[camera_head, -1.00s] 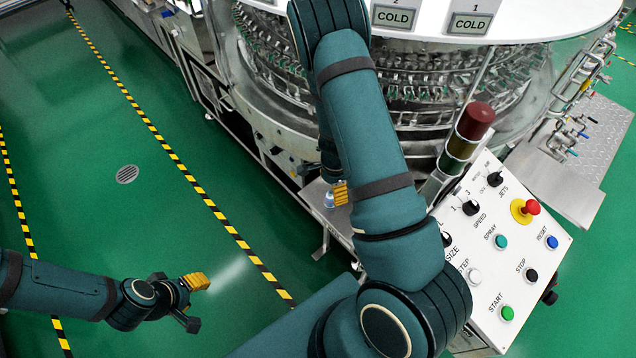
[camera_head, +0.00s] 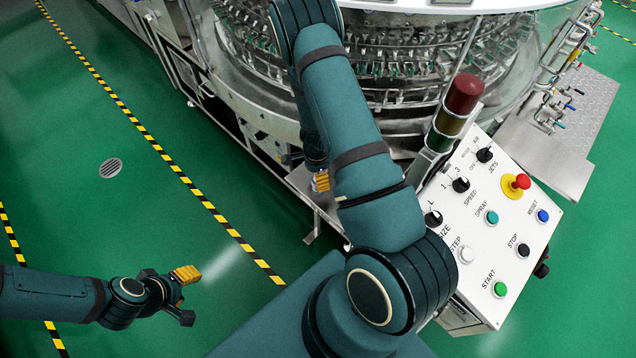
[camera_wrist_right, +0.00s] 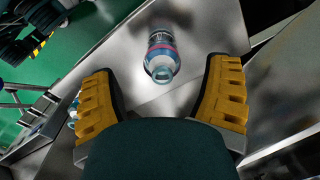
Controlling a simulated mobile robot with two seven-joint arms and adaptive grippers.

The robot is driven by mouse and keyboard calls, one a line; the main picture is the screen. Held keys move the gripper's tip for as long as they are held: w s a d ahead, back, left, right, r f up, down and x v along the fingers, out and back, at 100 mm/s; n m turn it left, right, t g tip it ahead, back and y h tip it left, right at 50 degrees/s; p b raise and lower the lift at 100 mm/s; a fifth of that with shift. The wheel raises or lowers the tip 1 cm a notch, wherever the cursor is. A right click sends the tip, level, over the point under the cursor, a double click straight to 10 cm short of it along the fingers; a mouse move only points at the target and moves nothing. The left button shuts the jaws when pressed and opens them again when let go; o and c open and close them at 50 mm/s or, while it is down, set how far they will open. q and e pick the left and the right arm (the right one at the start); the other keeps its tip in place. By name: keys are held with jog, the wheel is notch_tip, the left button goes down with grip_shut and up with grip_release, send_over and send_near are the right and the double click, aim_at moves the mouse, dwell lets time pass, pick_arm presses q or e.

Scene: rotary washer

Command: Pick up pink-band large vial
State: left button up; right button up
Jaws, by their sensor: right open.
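The pink-band large vial (camera_wrist_right: 162,52) is a clear bluish bottle with a pink band, on a grey metal surface (camera_wrist_right: 118,58) in the right wrist view. My right gripper (camera_wrist_right: 162,66) is open, with its yellow fingers either side of the vial's near end and clear of it. In the head view only a yellow finger (camera_head: 321,181) of this gripper shows beside the metal shelf; my arm hides the rest, and I cannot make out the vial there. My left gripper (camera_head: 187,296) is open and empty over the green floor at the lower left.
Another bluish item (camera_wrist_right: 73,112) is partly hidden behind the left finger in the wrist view. The round washer (camera_head: 405,75) stands behind my right arm. A white control panel (camera_head: 495,225) with buttons and a red-topped signal light (camera_head: 463,95) is at right. Floor at left is open.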

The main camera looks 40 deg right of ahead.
notch_tip(320, 180, down, 5)
jog(key=shift+d+b, duration=0.15)
jog(key=shift+b, duration=0.35)
jog(key=c, duration=1.3)
